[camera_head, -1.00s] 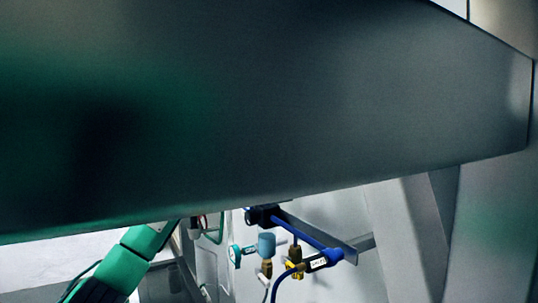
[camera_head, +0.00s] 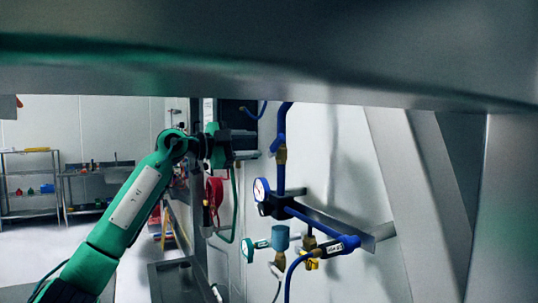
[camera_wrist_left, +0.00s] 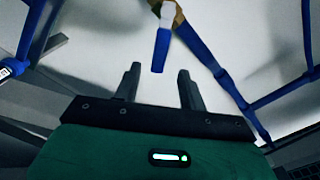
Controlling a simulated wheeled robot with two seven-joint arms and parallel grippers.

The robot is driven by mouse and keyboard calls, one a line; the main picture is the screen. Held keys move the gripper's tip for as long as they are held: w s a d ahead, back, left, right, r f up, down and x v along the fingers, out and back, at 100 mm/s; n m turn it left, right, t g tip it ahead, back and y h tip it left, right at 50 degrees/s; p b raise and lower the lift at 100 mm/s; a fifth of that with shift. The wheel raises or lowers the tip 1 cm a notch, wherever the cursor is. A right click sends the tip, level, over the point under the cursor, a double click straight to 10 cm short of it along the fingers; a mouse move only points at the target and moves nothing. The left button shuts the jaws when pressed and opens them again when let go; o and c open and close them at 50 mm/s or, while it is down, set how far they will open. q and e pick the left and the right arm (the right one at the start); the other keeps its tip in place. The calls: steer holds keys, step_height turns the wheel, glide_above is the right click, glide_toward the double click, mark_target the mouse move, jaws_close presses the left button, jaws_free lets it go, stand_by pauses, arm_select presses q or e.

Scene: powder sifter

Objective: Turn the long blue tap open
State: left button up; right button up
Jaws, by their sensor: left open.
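The long blue tap (camera_head: 277,144) sits on the upright blue pipe on the white wall, beside a brass fitting. In the left wrist view its blue handle (camera_wrist_left: 161,50) points down from the brass and white valve body, just beyond my fingertips and lined up with the gap between them. My left gripper (camera_head: 255,153) comes in from the left, close to the tap in the head view. In the wrist view the left gripper (camera_wrist_left: 158,78) has its two fingers apart with nothing between them. My right gripper is not in view.
A pressure gauge (camera_head: 261,189), a blue horizontal pipe (camera_head: 315,222) and a teal gauge (camera_head: 248,249) are below the tap. A large grey metal body (camera_head: 430,85) hangs over the top of the view. Shelves (camera_head: 30,185) stand far left.

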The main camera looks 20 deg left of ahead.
arm_select(q)
steer(key=b+v, duration=0.1)
steer(key=v, duration=0.2)
steer(key=shift+s+a, duration=0.2)
steer(key=shift+s, duration=0.05)
steer(key=shift+c, duration=0.2)
